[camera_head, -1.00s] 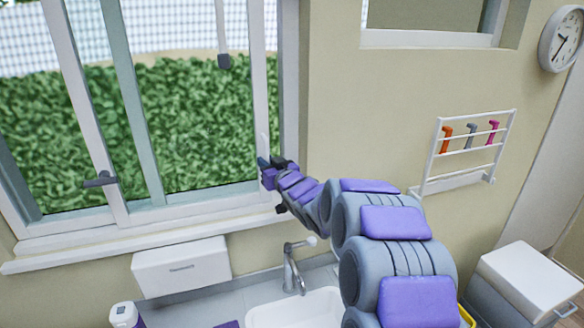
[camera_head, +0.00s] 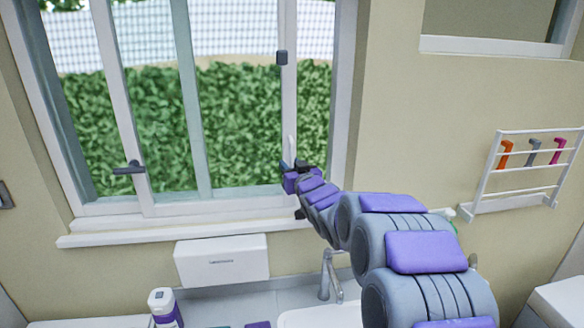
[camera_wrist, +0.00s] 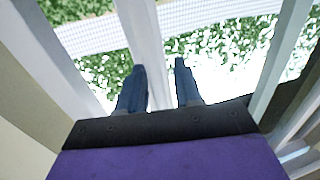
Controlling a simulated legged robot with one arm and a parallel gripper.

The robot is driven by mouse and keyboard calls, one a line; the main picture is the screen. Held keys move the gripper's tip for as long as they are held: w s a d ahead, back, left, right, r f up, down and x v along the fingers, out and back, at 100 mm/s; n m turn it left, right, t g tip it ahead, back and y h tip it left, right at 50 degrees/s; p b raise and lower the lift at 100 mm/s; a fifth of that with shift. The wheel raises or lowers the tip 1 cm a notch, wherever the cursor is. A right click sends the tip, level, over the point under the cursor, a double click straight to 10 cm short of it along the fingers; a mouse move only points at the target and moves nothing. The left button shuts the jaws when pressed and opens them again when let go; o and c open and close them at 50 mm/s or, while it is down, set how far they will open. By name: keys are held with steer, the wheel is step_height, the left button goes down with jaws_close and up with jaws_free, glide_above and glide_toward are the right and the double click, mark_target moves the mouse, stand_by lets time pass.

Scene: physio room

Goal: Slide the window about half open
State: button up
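The window (camera_head: 170,205) has a white-framed sliding pane with a dark lever handle (camera_head: 129,168) on its left stile. Its right stile (camera_head: 289,110) carries a white upright pull (camera_head: 292,148) low down. A gap with hedge behind it shows between this stile and the right jamb, so the pane stands partly open. My gripper (camera_head: 295,166) is at the low part of the right stile. In the wrist view my gripper (camera_wrist: 160,85) has its two dark fingers apart, with a white upright bar (camera_wrist: 146,50) between or just behind them. Contact cannot be told.
Below the sill (camera_head: 180,231) are a white box (camera_head: 222,260), a tap (camera_head: 328,278), a sink and a bottle (camera_head: 164,308). A white wall rack (camera_head: 520,175) hangs at right.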

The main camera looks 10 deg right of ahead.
steer(key=shift+a, duration=0.2)
steer(key=s+d, duration=0.3)
steer(key=s, duration=1.4)
steer(key=shift+d, duration=0.2)
steer(key=shift+f, duration=0.1)
